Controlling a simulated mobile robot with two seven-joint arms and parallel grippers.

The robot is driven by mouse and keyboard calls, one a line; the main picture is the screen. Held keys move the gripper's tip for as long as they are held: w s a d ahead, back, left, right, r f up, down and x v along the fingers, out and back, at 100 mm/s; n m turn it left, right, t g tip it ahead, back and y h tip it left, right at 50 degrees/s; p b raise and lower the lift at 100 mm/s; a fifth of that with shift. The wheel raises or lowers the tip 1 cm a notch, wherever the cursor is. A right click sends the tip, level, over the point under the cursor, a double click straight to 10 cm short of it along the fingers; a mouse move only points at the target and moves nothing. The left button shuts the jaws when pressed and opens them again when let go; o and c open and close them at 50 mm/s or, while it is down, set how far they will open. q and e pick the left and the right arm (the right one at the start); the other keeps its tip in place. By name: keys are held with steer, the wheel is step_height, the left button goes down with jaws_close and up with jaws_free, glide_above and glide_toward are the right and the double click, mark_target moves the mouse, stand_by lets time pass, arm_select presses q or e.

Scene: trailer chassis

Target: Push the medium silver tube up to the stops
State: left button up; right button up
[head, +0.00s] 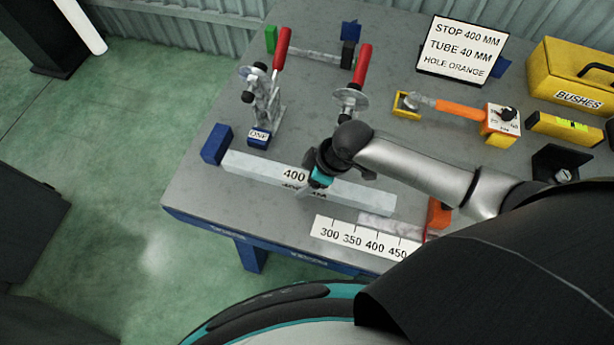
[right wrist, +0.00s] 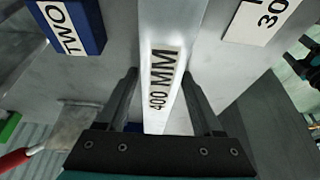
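The silver tube marked 400 (head: 255,170) lies flat along the front of the grey table, its left end close to a blue block (head: 216,144); I cannot tell whether they touch. Its label reads 400 MM in the right wrist view (right wrist: 170,22). My right gripper (head: 311,190) is low over the tube's middle, and its two fingers (right wrist: 161,72) straddle the tube, one close on each side. Whether they press on it is unclear. My left gripper is not in view.
Toggle clamps with red handles (head: 282,48) (head: 362,65) stand behind the tube. A scale strip (head: 360,240) lies in front. A sign (head: 460,50), yellow box (head: 575,75) and orange-handled tool (head: 460,108) are farther back and right. The table's left edge is bare.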

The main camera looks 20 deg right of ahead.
steer(key=shift+o, duration=1.1)
steer(key=p+v, duration=0.3)
steer(key=v, duration=1.2)
steer(key=shift+s+d, duration=0.1)
steer(key=shift+s, duration=0.1)
